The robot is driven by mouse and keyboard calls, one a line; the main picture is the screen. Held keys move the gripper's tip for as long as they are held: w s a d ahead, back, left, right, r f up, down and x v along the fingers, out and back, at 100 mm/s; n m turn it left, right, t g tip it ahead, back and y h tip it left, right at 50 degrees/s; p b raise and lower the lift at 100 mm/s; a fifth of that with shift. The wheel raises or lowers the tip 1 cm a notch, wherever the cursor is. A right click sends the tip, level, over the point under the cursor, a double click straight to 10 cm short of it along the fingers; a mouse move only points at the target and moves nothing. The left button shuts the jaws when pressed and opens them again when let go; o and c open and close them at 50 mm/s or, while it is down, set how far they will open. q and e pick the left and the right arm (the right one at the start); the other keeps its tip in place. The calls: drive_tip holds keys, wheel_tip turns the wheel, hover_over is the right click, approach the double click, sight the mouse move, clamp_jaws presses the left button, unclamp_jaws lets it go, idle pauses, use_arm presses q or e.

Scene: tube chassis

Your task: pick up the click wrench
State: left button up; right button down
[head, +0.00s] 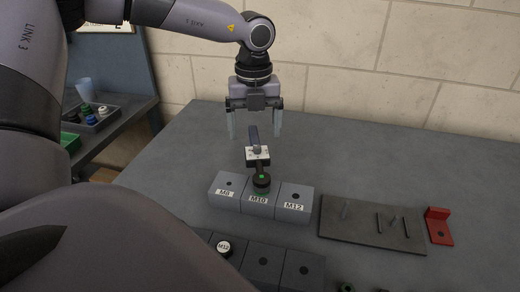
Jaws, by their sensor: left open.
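What looks like the click wrench (252,136) is at the M10 block (258,199), the middle one of a row of three grey blocks. It has a grey-blue handle, a white marked part and a dark round head with a green spot over the block. My left gripper (255,130) is open, with its fingers pointing down. In the picture the handle's upper end shows between the two fingertips; I cannot tell whether it is between them in depth. My right gripper is not in view.
The M8 block (225,191) and M12 block (294,205) flank the M10 block. A dark plate (360,236) with a peg and pins lies to the right, beside a red bracket (438,228). More dark blocks (263,264) stand in front. The back right of the table (400,155) is clear.

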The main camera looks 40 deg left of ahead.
sight(257, 145)
use_arm(q)
drive_tip(key=shift+d+f+p, duration=0.2)
drive_tip(key=shift+f+p, duration=0.3)
drive_tip(key=shift+f, duration=2.1)
drive_tip(key=c, duration=1.5)
drive_tip(key=shift+w, duration=0.1)
drive_tip(key=shift+c, duration=0.5)
drive_tip(key=shift+r, duration=0.1)
